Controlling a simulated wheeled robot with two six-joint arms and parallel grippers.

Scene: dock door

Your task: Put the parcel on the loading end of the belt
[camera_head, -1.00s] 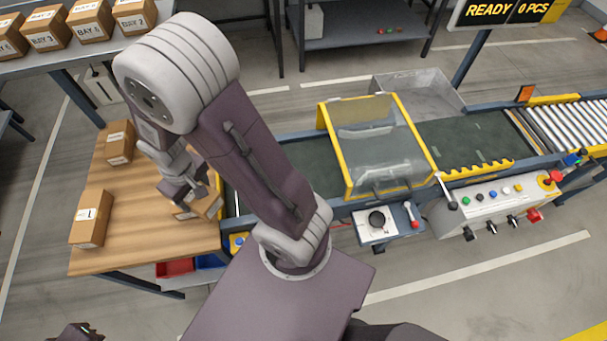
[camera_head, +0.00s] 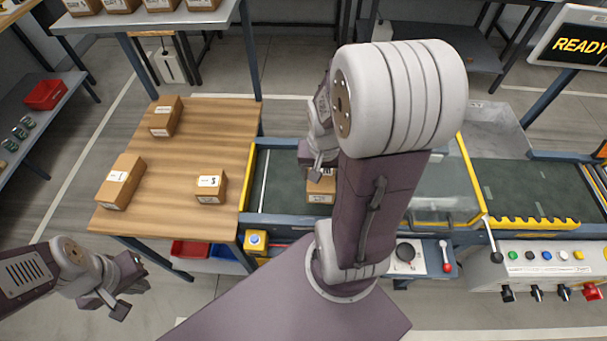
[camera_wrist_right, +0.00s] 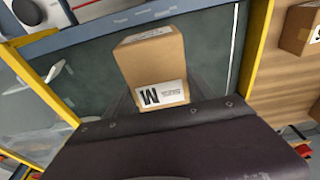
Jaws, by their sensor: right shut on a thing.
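The parcel (camera_head: 320,190) is a brown cardboard box with a white label. It is at the left, loading end of the dark green belt (camera_head: 279,188), partly hidden by my right arm. My right gripper (camera_head: 320,172) is shut on it from above. In the right wrist view the parcel (camera_wrist_right: 152,58) is over the belt (camera_wrist_right: 84,62), its label marked with a large letter. I cannot tell whether it touches the belt. My left gripper (camera_head: 118,303) is low at the left, away from the table; its finger gap is unclear.
Three other boxes (camera_head: 120,182) stand on the wooden table (camera_head: 180,215) left of the belt. A yellow-framed clear cover (camera_head: 445,185) spans the belt to the right. A control panel (camera_head: 545,262) lies along the front. Red and blue bins (camera_head: 190,249) sit below the table.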

